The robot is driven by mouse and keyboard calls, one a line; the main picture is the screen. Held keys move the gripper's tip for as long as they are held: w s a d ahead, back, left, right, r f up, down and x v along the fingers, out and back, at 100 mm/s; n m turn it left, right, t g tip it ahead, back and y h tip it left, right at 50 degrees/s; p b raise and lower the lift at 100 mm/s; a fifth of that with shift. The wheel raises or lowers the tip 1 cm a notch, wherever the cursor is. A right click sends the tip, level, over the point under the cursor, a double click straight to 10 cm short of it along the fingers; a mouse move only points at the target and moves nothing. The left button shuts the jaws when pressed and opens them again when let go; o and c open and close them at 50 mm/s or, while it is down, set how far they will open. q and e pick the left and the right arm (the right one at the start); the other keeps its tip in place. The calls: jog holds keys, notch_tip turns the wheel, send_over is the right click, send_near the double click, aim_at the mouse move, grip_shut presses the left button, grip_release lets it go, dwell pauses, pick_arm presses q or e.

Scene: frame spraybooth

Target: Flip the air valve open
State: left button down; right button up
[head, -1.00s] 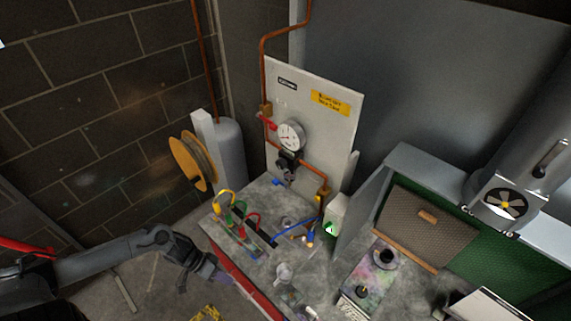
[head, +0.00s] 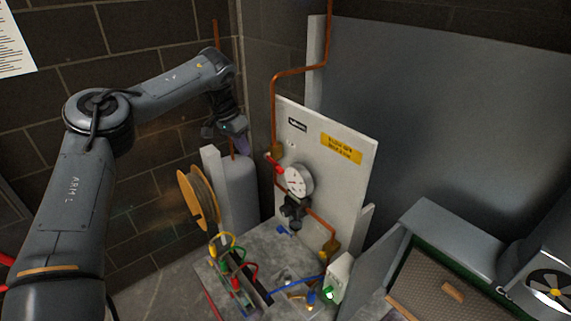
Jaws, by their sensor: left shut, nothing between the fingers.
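The air valve is a brass fitting (head: 277,151) with a red lever handle (head: 273,163), on the copper pipe at the left edge of the white panel (head: 345,195). The lever slants down to the right, just above and left of the round white gauge (head: 298,180). My left gripper (head: 242,146) is raised left of the valve, at about the same height in the picture. It is shut and empty, and a gap shows between it and the lever. Its fingertips are small and dark here. My right gripper is not in view.
The bench (head: 255,248) carries coloured hoses (head: 232,255) and small parts. A large grey panel (head: 450,110) fills the back right. A brick wall is behind my arm.

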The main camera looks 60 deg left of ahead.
pick_arm(q)
jog(key=w+d+r+m+y+b, duration=0.1)
jog(key=w+d+r, duration=0.4)
jog(key=w+r, duration=0.1)
jog(key=shift+w+r+m+y, duration=0.15)
jog(key=shift+r+m+y, duration=0.2)
jog(key=shift+r, duration=0.25)
jog(key=p, duration=0.2)
send_over(279, 169)
jog(key=f, duration=0.7)
jog(key=s+f, duration=0.1)
jog(key=f, duration=0.3)
jog(key=shift+f, duration=0.3)
jog(key=shift+x, duration=1.05)
jog(key=shift+s, duration=0.2)
